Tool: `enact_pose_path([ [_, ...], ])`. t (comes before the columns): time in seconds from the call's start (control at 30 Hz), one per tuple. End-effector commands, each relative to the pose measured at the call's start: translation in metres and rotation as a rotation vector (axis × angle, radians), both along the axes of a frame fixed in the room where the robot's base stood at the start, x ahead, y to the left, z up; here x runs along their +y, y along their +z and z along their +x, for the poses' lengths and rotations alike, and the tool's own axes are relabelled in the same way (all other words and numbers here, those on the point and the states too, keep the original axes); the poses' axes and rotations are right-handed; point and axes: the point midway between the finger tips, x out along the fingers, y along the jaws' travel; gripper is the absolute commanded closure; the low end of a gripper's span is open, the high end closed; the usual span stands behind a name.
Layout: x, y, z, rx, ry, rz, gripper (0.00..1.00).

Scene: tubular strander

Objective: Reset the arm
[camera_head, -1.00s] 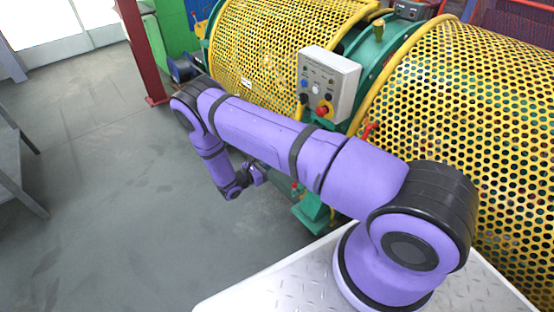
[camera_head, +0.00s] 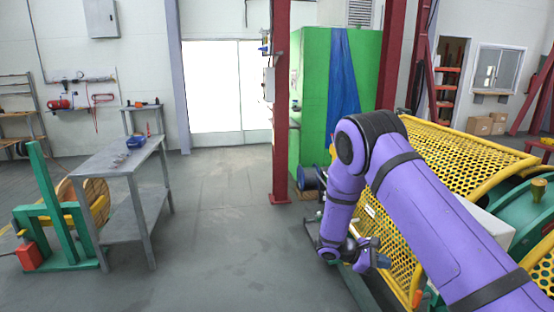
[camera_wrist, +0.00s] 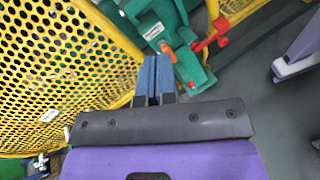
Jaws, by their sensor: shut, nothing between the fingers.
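My purple arm (camera_head: 415,205) reaches from the lower right of the head view, bends at a black-banded elbow and hangs down. My gripper (camera_head: 383,261) is at its lower end, beside the yellow perforated guard (camera_head: 455,165) of the strander. In the wrist view my gripper (camera_wrist: 154,78) shows two blue-grey fingers together, shut and empty. The yellow guard (camera_wrist: 60,75) is left of the fingers there. Green machine parts (camera_wrist: 165,25) with a red handle (camera_wrist: 212,35) lie beyond and right of the fingertips.
A grey metal table (camera_head: 125,160) with a blue item stands at left, near a green stand (camera_head: 60,215). A red post (camera_head: 281,110) and a green cabinet (camera_head: 312,95) stand behind the arm. Grey floor (camera_head: 225,240) between table and machine is clear.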

Motion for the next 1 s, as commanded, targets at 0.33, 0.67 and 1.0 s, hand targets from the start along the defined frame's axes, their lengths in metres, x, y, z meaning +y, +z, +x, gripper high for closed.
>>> enact_pose_path([
  [0.33, -0.007, 0.112, -0.027, -0.191, -0.188, 0.204, 1.0],
  [0.67, -0.011, 0.202, -0.071, -0.375, -0.344, 0.399, 1.0],
  [1.0, -0.011, 0.278, -0.131, -0.571, -0.482, 0.601, 1.0],
])
